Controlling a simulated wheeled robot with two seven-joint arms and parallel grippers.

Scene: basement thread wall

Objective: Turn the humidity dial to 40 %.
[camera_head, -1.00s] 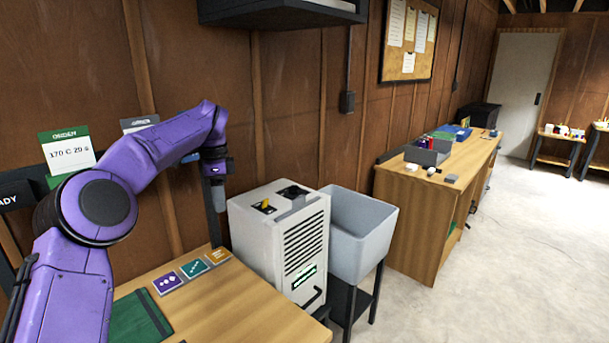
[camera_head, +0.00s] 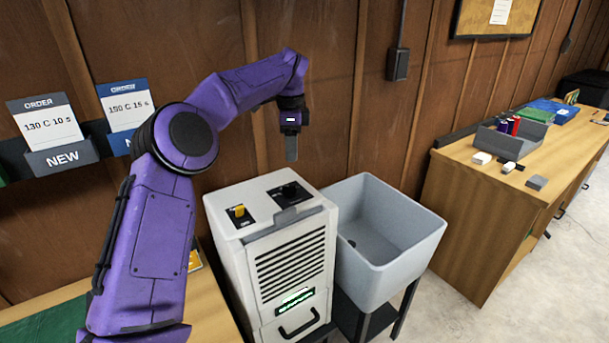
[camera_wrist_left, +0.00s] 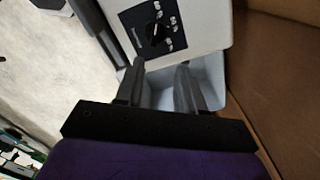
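The white dehumidifier (camera_head: 285,262) stands beside the workbench, its top facing up. The humidity dial (camera_head: 288,190) is on a black panel at the right of its top; my arm does not cover it. In the left wrist view the black dial (camera_wrist_left: 155,34) shows a white pointer line and white numbers too small to read surely. My left gripper (camera_head: 291,157) points down above the rear of the machine, apart from the dial. In the wrist view its two fingers (camera_wrist_left: 160,70) are spread with nothing between them. My right gripper is not in view.
A yellow switch (camera_head: 239,211) sits on the machine's top left. A grey sink (camera_head: 390,240) on a black stand adjoins its right side. The wooden wall (camera_head: 330,70) is close behind. Order cards (camera_head: 45,120) hang at left. A bench (camera_head: 480,215) with trays stands at right.

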